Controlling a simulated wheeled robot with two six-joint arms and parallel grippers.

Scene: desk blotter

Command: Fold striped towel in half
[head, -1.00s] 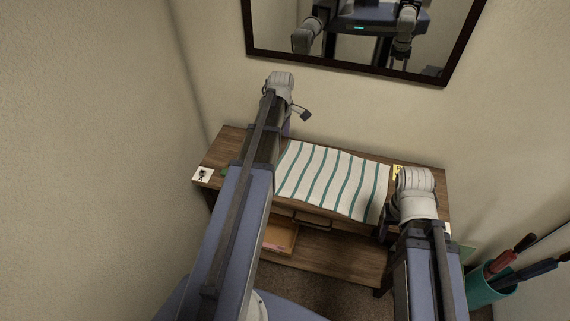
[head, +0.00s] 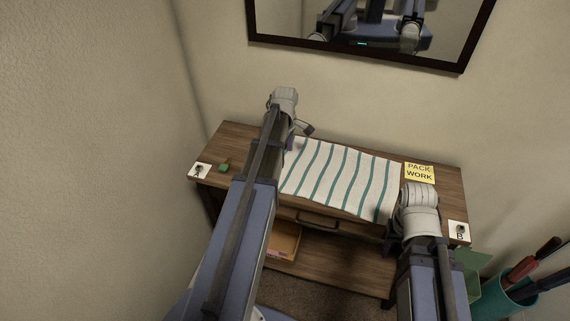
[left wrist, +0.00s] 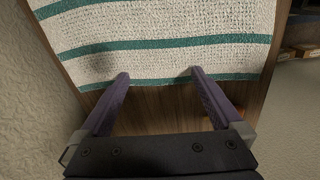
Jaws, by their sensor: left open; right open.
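The striped towel (head: 340,178), white with green stripes, lies flat and spread out on the wooden desk. My left gripper (head: 295,140) is at the towel's left end in the head view, partly hidden by its own arm. In the left wrist view my left gripper (left wrist: 159,75) is open, with purple fingers spread and tips at the edge of the towel (left wrist: 165,22).
The wooden desk (head: 232,145) has a yellow "PACK WORK" note (head: 419,172), white cards at its left (head: 199,171) and right (head: 459,231) ends, and a small green block (head: 224,168). A mirror hangs behind. A teal bin (head: 507,296) with tools stands at right.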

